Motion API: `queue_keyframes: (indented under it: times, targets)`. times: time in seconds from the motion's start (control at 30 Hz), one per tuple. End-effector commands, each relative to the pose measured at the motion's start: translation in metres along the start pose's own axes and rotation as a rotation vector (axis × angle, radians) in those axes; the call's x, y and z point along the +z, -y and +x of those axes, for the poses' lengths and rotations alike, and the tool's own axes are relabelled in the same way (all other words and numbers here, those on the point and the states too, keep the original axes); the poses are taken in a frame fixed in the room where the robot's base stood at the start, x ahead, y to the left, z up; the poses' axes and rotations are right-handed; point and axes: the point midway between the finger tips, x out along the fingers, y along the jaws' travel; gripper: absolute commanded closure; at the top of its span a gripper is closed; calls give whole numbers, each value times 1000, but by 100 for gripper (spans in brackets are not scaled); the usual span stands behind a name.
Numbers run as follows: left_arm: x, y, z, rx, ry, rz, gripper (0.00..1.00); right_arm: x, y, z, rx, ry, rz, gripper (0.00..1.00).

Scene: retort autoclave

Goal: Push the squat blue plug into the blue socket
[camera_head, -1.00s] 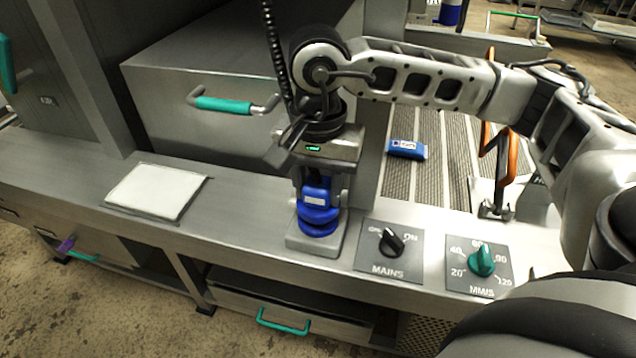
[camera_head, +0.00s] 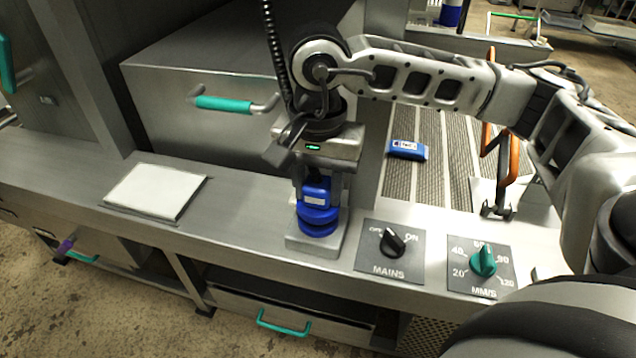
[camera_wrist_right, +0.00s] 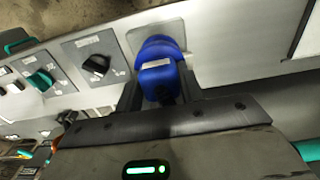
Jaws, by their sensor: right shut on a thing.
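The blue plug (camera_head: 314,197), with a pale label on its side, is upright between the fingers of my right gripper (camera_head: 322,190), which is shut on it. The round blue socket (camera_head: 318,230) is directly below the plug, on a grey base at the counter's front. In the right wrist view the plug (camera_wrist_right: 157,76) overlaps the socket (camera_wrist_right: 160,44), with the gripper's dark fingers on both sides of the plug. I cannot tell how deep the plug sits in the socket. My left gripper is not in view.
The MAINS knob (camera_head: 392,242) and a green dial (camera_head: 484,261) are right of the socket. A blue labelled block (camera_head: 407,149) lies on the grooved surface behind. A white panel (camera_head: 157,191) lies left. An orange handle (camera_head: 508,160) stands at the right.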

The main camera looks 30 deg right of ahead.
Motion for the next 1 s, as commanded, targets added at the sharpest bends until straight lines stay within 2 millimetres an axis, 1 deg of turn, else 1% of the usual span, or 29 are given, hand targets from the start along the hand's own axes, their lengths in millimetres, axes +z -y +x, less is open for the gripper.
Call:
queue_keyframes:
  times: [0.23, 1.0]
  targets:
    - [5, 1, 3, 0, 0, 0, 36, 0, 0, 0, -2, 0, 0, 82]
    - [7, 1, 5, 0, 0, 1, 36, 0, 0, 1, -1, 0, 0, 82]
